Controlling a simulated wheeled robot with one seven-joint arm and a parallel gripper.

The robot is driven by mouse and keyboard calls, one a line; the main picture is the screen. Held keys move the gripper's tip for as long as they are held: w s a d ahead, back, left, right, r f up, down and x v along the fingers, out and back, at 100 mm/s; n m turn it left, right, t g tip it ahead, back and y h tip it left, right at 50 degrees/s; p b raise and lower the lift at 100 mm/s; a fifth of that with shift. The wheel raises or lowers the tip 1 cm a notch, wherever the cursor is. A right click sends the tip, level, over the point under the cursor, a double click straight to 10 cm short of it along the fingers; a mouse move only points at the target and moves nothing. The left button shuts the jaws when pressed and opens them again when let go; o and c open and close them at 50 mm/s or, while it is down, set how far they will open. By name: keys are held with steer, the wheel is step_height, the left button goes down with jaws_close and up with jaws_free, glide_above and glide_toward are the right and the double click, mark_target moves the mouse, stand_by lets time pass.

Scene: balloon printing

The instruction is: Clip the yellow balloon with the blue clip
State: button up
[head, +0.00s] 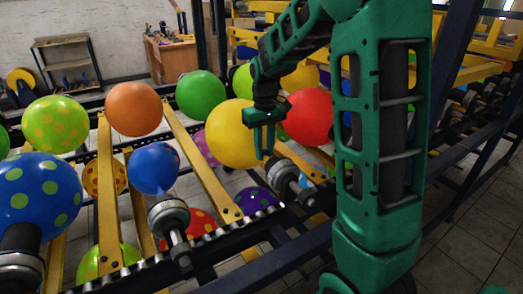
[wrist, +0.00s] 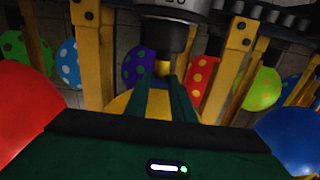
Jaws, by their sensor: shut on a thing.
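The yellow balloon (head: 230,138) is large and round, mounted in the row on the machine. Its body also shows behind my fingers in the wrist view (wrist: 155,103). My green gripper (head: 265,154) points down at the balloon's right side, near the end of a dark nozzle (head: 283,175). In the wrist view my two fingers (wrist: 162,80) stand close together around the balloon's yellow neck (wrist: 162,68), just below the nozzle. They are shut on the neck, though the contact is partly hidden. I cannot make out a blue clip in either view.
A red balloon (head: 309,116) is close on the right of my gripper. A small blue balloon (head: 154,168) is on the left. Yellow bars (head: 204,160) and dark rails run between the balloons. A wooden desk (head: 172,58) and shelf (head: 63,65) stand at the back.

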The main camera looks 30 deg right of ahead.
steer(key=shift+f, duration=0.4)
stand_by(0.5)
steer(key=o, duration=1)
steer(key=shift+r, duration=0.1)
steer(key=shift+r, duration=4.45)
